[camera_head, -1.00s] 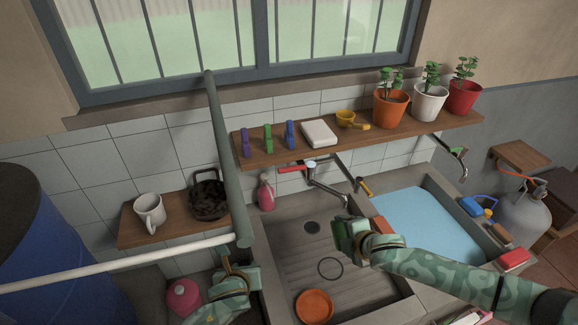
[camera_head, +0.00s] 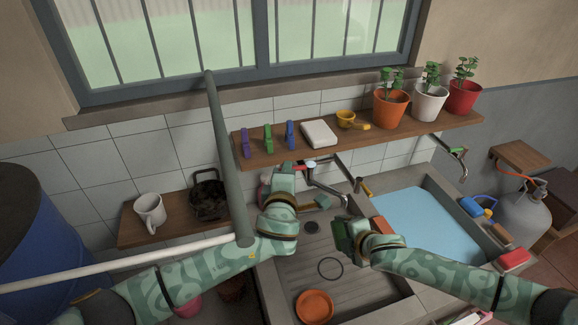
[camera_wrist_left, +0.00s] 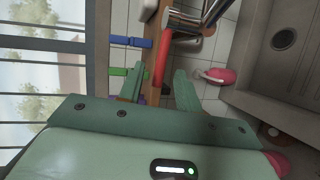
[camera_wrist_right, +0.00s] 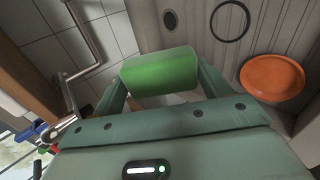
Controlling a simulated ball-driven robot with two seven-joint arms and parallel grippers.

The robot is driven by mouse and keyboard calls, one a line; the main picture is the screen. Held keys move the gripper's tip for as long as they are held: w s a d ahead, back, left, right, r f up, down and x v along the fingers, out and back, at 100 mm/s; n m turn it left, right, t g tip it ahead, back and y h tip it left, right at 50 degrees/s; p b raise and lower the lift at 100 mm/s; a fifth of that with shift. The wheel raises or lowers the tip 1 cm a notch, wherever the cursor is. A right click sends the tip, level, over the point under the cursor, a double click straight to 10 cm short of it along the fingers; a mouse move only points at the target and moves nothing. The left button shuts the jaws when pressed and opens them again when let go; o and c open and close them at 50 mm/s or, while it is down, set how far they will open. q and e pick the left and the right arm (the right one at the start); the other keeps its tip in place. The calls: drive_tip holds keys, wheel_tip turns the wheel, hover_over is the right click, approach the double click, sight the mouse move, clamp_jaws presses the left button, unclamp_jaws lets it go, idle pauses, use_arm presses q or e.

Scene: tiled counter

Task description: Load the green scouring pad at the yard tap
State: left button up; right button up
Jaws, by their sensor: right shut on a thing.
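My right gripper (camera_head: 352,236) is shut on the green scouring pad (camera_wrist_right: 160,72) and holds it above the right side of the grey sink basin (camera_head: 290,265). The pad shows as a dark green edge (camera_head: 341,236) in the head view. My left gripper (camera_head: 284,178) is raised beside the tap (camera_head: 325,190), at its red lever. In the left wrist view its two fingers stand apart, with the red lever (camera_wrist_left: 166,56) showing between and beyond them. Whether a finger touches the lever cannot be told. No water shows from the tap.
An orange dish (camera_head: 314,306) and a dark ring (camera_head: 330,268) lie in the basin. A water-filled basin (camera_head: 425,220) is to the right. A pink bottle (camera_wrist_left: 217,75) stands near my left gripper. A shelf (camera_head: 400,133) with pegs and pots runs above; a grey post (camera_head: 225,150) stands left.

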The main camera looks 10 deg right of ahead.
use_arm(q)
drive_tip(key=x, duration=0.5)
drive_tip(key=shift+w, duration=0.25)
drive_tip(key=shift+d, duration=0.1)
clamp_jaws()
